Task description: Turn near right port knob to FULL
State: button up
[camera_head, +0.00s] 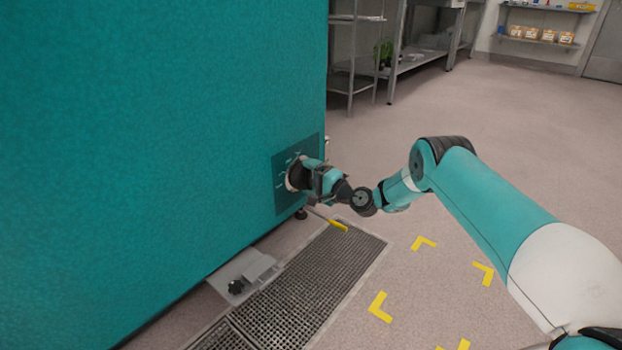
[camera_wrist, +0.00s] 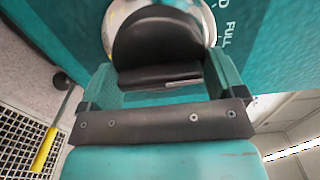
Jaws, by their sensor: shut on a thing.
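The port knob (camera_wrist: 160,42) is black with a pale line on its grip. It sits on a silver round base on a dark teal panel (camera_head: 283,203) at the right end of the teal chamber wall. White lettering is beside the dial, and "FULL" reads at its right in the wrist view. My gripper (camera_wrist: 165,80) is shut on the knob, with one finger on each side of its grip. In the head view my gripper (camera_head: 320,181) hides part of the knob. I cannot tell which mark the knob points to.
A floor grate (camera_head: 310,270) with a yellow-handled lever (camera_head: 338,225) lies below the panel. A grey bracket with a small black knob (camera_head: 236,287) is at the wall's foot. Yellow corner marks (camera_head: 379,307) are on open floor. Steel shelves (camera_head: 352,60) stand behind.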

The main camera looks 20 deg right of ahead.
jog(key=shift+f, duration=0.1)
jog(key=o, duration=0.7)
jog(key=shift+c, duration=0.2)
jog(key=p+v, duration=1.7)
jog(key=p, duration=0.2)
jog(key=shift+s+d, duration=0.15)
